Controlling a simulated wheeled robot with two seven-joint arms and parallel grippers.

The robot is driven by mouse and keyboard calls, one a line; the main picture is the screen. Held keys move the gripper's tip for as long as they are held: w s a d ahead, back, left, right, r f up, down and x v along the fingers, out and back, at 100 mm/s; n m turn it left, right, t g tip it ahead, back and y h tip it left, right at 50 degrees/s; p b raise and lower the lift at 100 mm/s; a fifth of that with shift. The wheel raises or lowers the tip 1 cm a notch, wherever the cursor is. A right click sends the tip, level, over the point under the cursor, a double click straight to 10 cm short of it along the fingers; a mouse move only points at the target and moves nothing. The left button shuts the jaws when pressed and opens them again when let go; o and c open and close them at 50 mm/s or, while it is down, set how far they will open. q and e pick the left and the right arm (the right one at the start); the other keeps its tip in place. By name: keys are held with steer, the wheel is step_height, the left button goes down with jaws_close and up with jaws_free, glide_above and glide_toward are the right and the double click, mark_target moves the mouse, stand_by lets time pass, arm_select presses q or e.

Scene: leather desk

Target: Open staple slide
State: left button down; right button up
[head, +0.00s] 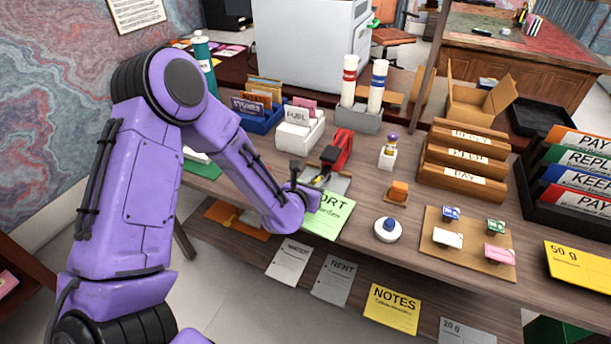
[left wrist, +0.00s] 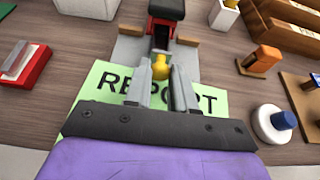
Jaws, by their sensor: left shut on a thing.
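The red stapler (head: 339,150) stands upright on a grey base plate (head: 339,184) on the desk, its dark top raised. In the left wrist view its red body (left wrist: 161,33) is at the top centre. A grey slide with a yellow knob (left wrist: 160,68) sticks out of its front toward me. My left gripper (head: 316,181) is at the front of the stapler. In the left wrist view its two fingers (left wrist: 160,80) are shut on the yellow knob, one on each side. My right gripper is not in view.
A green REPORT sheet (head: 330,216) lies under the gripper at the desk's front edge. A white box (head: 299,130) is left of the stapler.

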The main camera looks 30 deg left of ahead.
arm_select(q)
steer(key=shift+s+d, duration=0.15)
steer(key=shift+s, duration=1)
steer(key=c, duration=0.9)
jaws_free()
steer(key=shift+c, duration=0.2)
steer(key=shift+s+r, duration=0.1)
steer(key=v, duration=0.8)
steer(key=shift+r, duration=0.15)
steer(key=p+v, duration=0.2)
steer(key=p, duration=0.3)
steer(key=shift+s, duration=0.15)
